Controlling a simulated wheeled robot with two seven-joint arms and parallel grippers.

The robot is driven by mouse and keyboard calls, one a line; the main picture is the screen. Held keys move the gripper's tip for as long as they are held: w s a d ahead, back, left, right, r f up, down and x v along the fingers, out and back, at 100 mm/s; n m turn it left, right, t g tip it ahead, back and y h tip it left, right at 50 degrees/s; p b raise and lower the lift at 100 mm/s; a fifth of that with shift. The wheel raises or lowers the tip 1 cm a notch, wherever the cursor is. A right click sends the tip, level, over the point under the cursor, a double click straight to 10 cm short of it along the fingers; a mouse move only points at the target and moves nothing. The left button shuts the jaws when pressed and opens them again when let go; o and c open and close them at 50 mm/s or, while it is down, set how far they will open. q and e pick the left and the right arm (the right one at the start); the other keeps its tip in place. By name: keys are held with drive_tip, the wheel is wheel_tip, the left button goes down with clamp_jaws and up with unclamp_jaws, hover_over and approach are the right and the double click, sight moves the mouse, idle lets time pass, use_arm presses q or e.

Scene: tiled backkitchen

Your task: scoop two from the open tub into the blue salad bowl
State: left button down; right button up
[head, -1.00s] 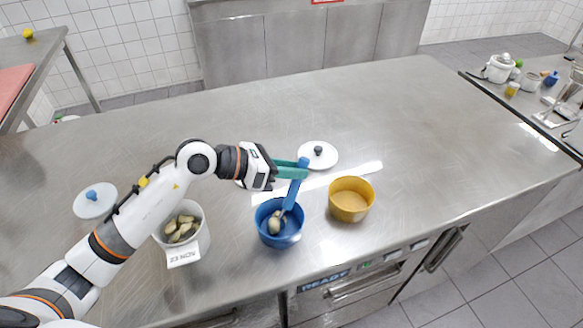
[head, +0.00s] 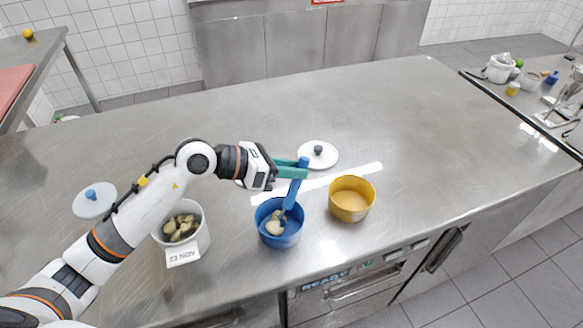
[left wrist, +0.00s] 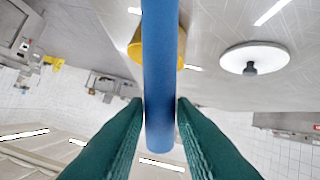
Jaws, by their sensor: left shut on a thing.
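The open white tub (head: 203,240) stands at the near left, with several brownish and pale pieces (head: 181,229) in it and a label reading 23 NOV. The blue salad bowl (head: 292,238) stands right of it. My left gripper (head: 304,170) is shut on the upper handle of a blue scoop (head: 293,193), above and behind the bowl. The scoop slants down into the bowl, where a pale lump (head: 274,228) shows; I cannot tell whether it lies in the scoop or on the bowl's bottom. The scoop handle (left wrist: 160,75) stands between the green fingers in the left wrist view.
A yellow bowl (head: 352,206) stands close right of the blue bowl. A white lid with a dark knob (head: 318,161) lies behind; a lid with a blue knob (head: 95,207) lies at the left. The counter's middle and back (head: 400,115) are clear.

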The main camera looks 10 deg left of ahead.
use_arm(q)
drive_tip(key=shift+f, duration=0.1)
idle(0.3)
wheel_tip(320, 180, up, 12)
drive_tip(key=p, duration=0.8)
drive_tip(key=shift+f, duration=0.2)
